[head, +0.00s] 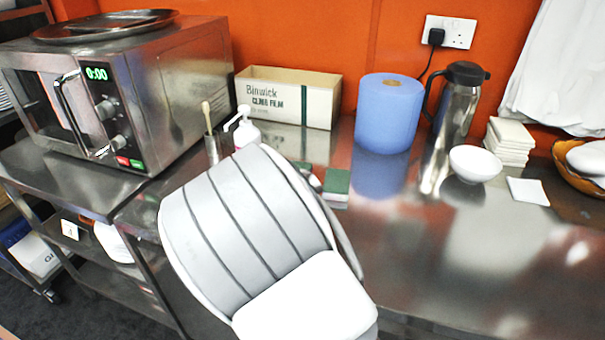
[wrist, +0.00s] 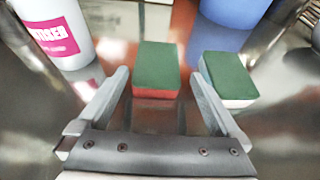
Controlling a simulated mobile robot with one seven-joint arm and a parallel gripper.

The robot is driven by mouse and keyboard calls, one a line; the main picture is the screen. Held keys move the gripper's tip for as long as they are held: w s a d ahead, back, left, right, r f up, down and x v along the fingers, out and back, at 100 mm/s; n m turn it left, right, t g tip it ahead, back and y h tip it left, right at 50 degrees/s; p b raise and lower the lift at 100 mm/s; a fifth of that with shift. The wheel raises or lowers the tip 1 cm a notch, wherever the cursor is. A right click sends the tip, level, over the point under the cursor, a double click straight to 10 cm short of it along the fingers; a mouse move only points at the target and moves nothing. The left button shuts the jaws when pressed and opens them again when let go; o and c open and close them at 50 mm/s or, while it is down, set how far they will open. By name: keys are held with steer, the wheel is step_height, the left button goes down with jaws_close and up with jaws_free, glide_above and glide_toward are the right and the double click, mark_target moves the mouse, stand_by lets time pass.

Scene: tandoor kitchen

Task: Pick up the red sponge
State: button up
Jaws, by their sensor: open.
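The red sponge (wrist: 156,72) has a green top and a red side. In the wrist view it lies flat on the steel counter, ahead of and between the fingers of my gripper (wrist: 158,82). My gripper is open, with nothing held. A second sponge (wrist: 228,77), green on top with a white side, lies just right of the red one, close to the right finger. It also shows in the head view (head: 336,184). My arm hides most of the red sponge and all of my gripper in the head view.
A white pump bottle (wrist: 58,32) with a pink label stands left of the sponges. A blue paper roll (head: 388,115) stands behind them. A cling film box (head: 290,98), steel flask (head: 458,105) and microwave (head: 130,90) are around. The counter's front right (head: 470,270) is clear.

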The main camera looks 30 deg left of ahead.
steer(key=shift+a+x, duration=0.1)
steer(key=shift+x, duration=1.2)
steer(key=shift+a+x, duration=0.15)
steer(key=shift+x, duration=1.15)
steer(key=shift+f, duration=0.1)
steer(key=c, duration=1.1)
steer(key=shift+c, duration=0.2)
steer(key=shift+r, duration=0.5)
step_height(320, 180, up, 4)
steer(key=shift+d+f+p, duration=0.15)
steer(key=shift+d+p, duration=0.05)
steer(key=shift+p, duration=0.3)
steer(key=w+d+r+b, duration=0.1)
steer(key=w+d+r, duration=0.5)
steer(key=d, duration=0.3)
steer(key=shift+d, duration=0.25)
